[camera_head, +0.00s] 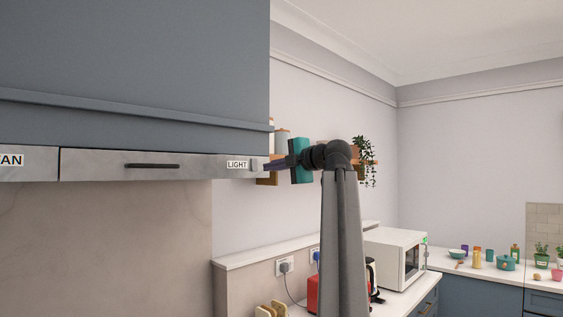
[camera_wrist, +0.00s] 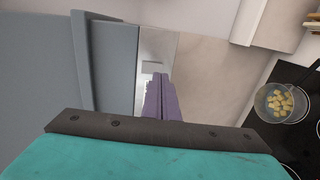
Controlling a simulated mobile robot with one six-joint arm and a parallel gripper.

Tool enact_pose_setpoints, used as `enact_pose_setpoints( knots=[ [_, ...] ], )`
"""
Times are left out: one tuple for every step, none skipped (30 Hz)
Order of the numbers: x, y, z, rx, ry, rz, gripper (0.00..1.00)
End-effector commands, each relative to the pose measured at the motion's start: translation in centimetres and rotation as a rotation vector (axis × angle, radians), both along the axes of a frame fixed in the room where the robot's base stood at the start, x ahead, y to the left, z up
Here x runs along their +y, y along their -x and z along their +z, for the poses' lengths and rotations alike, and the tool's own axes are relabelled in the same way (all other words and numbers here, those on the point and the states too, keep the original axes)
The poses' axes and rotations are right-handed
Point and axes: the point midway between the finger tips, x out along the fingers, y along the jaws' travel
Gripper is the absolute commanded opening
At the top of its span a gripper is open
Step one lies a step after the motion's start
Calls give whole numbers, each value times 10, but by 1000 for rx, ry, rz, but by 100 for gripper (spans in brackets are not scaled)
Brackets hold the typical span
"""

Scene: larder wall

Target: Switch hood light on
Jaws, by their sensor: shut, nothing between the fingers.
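The hood (camera_head: 140,60) is a blue-grey box with a grey metal front strip. A white LIGHT label (camera_head: 237,164) is near the right end of the strip, and a small pale switch (camera_head: 255,163) is just right of it. In the wrist view a pale block (camera_wrist: 151,67), seemingly the switch, shows just beyond the fingertips. My gripper (camera_head: 268,165) has purple fingers, shut and empty, pointing left at the strip's right end. The fingers also show in the wrist view (camera_wrist: 158,78). Whether they touch the switch I cannot tell.
A FAN label (camera_head: 11,160) and a dark handle (camera_head: 152,166) are further left on the strip. A shelf plant (camera_head: 362,158) is behind my arm. A microwave (camera_head: 396,258) stands below right. A pan (camera_wrist: 281,103) with yellow pieces is on the hob.

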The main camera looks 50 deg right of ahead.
Motion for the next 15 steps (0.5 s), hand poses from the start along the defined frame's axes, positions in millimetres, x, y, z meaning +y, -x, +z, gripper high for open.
enact_pose_setpoints(
  knots=[
    [0, -8, 2, 2, 0, 2, 0],
    [0, -12, 1, 2, 0, 2, 0],
    [-1, -18, 0, 1, -1, 2, 0],
    [-2, -21, 0, 1, 0, 1, 0],
    [-2, -24, -1, 1, 0, 1, 0],
    [-2, -28, -1, 1, 0, 2, 0],
    [-2, -31, -2, 1, 0, 2, 0],
    [-2, -33, -2, 1, 0, 2, 0],
    [-2, -36, -3, 0, 0, 1, 0],
    [-3, -38, -3, 0, 0, 1, 0],
    [-3, -39, -4, 0, 0, 0, 0],
    [-3, -40, -4, 0, 0, 0, 0],
    [-3, -41, -5, 0, 0, -1, 0],
    [-4, -42, -5, 0, 0, -1, 0],
    [-4, -42, -5, 0, 0, -1, 0]
  ],
)
